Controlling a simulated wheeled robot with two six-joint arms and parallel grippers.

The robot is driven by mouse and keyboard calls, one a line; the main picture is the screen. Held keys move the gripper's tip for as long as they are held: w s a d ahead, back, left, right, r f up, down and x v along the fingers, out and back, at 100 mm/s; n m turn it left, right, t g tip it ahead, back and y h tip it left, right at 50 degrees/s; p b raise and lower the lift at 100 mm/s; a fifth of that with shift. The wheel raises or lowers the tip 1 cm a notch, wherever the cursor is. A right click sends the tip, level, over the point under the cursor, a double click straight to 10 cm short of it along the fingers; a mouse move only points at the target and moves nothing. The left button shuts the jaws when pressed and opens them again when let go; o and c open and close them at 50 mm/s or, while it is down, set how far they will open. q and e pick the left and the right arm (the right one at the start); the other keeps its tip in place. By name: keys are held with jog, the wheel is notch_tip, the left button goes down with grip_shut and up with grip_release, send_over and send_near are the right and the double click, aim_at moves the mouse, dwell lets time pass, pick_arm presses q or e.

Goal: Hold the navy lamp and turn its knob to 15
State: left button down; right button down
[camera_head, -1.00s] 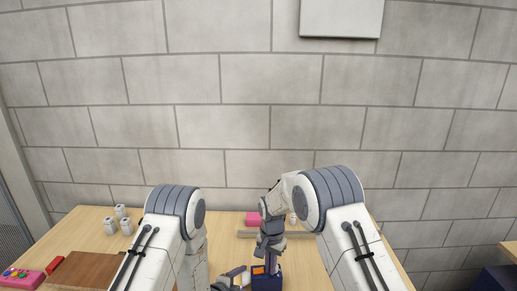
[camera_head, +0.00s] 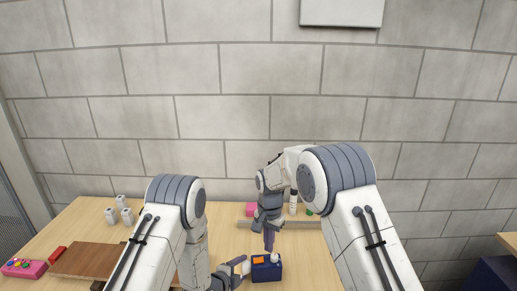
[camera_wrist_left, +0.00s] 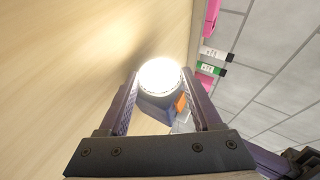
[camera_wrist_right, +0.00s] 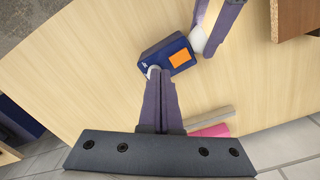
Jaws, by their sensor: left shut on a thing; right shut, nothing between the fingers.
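The navy lamp (camera_head: 262,274) is a small dark blue box with an orange patch on the wood table. My left gripper (camera_head: 244,266) is shut on its round white head, which glows brightly in the left wrist view (camera_wrist_left: 160,75). The lamp's body and orange patch show clearly in the right wrist view (camera_wrist_right: 165,55). A small whitish knob (camera_wrist_right: 152,71) sits at the box's edge, partly hidden by my right fingers. My right gripper (camera_wrist_right: 160,74) is shut and empty, its tips just above or beside the knob; contact cannot be told. No knob setting is readable.
A grey bar (camera_head: 300,223), a pink box (camera_head: 251,209) and small bottles (camera_head: 293,208) are at the back. Several white items (camera_head: 124,214), a brown board (camera_head: 88,260) and a pink button box (camera_head: 22,268) lie left. Table right of the lamp is clear.

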aim_at(272, 259)
jog(key=shift+r, duration=0.2)
jog(key=shift+s+d+f+n, duration=0.1)
jog(key=shift+d+f+n, duration=0.4)
jog(key=shift+f+n, duration=0.55)
jog(key=shift+s+d+f+n, duration=0.1)
jog(key=shift+d+f+n, duration=0.45)
jog(key=shift+f+n, duration=0.45)
jog(key=shift+s+d+f+n, duration=0.1)
jog(key=shift+d+f+n, duration=0.4)
jog(key=shift+f+n, duration=0.5)
jog(key=shift+w+a+r, duration=0.1)
jog(key=shift+w+a, duration=0.15)
jog(key=shift+w, duration=0.45)
jog(key=shift+a, duration=0.7)
